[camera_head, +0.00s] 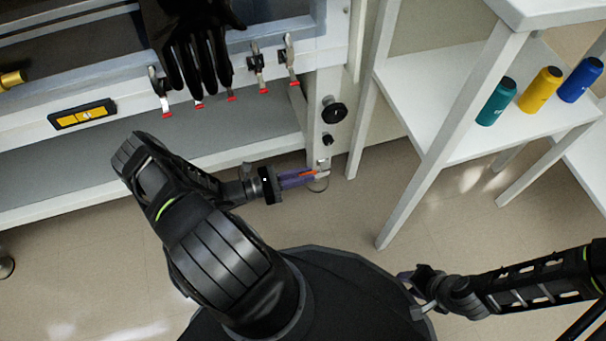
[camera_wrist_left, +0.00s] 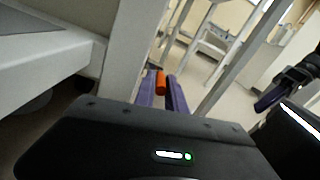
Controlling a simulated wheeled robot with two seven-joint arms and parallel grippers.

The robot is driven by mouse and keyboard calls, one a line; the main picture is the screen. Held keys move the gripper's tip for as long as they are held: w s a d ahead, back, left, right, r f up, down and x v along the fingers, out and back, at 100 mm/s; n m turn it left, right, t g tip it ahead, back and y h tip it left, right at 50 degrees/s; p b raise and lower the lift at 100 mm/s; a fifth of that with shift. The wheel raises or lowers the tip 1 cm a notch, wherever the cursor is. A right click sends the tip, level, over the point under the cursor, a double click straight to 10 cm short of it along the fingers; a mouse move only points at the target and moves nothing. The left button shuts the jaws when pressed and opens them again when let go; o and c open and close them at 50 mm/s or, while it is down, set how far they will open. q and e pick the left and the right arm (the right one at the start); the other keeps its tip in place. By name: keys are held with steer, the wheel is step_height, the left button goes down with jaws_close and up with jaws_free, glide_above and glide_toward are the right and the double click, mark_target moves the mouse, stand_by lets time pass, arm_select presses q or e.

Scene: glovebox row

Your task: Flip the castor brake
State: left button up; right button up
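The castor (camera_head: 321,185) stands on the floor under the glovebox's right front leg and is partly hidden. Its orange brake lever (camera_head: 308,173) sticks out to the left. My left gripper (camera_head: 303,179), with purple fingers, is low at the castor, pointing right. In the left wrist view the orange lever (camera_wrist_left: 160,82) lies between the two fingertips, close to the left one. The fingers are slightly apart; whether they press on the lever is not clear. My right gripper (camera_head: 412,294) is empty, its fingers spread, at lower right, far from the castor.
The glovebox frame (camera_head: 326,112) with black knobs, clamps and a hanging black glove (camera_head: 197,50) stands above. A white shelf (camera_head: 455,120) at right holds teal, yellow and blue bottles. Floor between leg and shelf is clear.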

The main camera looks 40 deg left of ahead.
arm_select(q)
steer(key=o, duration=0.4)
steer(key=shift+p+v, duration=0.65)
steer(key=shift+v, duration=3.2)
